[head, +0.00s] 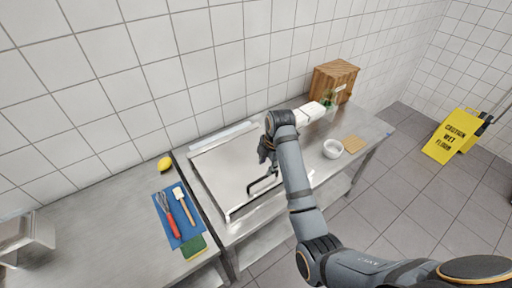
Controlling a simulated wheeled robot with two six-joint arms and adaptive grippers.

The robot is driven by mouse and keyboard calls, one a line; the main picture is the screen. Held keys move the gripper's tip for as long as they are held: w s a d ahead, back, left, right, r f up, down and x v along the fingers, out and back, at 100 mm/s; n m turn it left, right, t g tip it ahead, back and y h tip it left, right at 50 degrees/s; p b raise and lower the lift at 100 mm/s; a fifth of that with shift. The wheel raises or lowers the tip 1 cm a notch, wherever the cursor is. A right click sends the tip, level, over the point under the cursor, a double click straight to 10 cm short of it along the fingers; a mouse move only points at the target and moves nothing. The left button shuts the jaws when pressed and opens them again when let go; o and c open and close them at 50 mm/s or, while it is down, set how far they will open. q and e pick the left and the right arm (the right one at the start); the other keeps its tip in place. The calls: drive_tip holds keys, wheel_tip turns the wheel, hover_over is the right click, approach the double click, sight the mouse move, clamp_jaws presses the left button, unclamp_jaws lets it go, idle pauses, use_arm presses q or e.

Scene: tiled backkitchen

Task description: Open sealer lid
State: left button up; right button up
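My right arm comes in from the lower right and reaches over the sealer's right side. My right gripper (266,157) is dark, small and partly hidden by its own arm, above the right part of the panel. Whether its fingers touch anything is unclear. My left gripper is out of view.
A white bowl (333,149), a tan board (354,144) and a wooden box (334,80) stand to the right. At left are a blue mat (165,218) with utensils, a green-yellow sponge (194,247) and a lemon (165,163). A yellow floor sign (452,135) stands far right.

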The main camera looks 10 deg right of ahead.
sight(262, 178)
drive_tip(key=p+x, duration=0.2)
drive_tip(key=x, duration=0.6)
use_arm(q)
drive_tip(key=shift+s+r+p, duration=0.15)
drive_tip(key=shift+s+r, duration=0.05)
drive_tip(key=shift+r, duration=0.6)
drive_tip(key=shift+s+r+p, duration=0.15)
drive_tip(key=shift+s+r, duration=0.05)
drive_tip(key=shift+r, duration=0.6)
use_arm(e)
drive_tip(key=shift+w+a+f, duration=0.1)
drive_tip(key=shift+f, duration=0.5)
clamp_jaws()
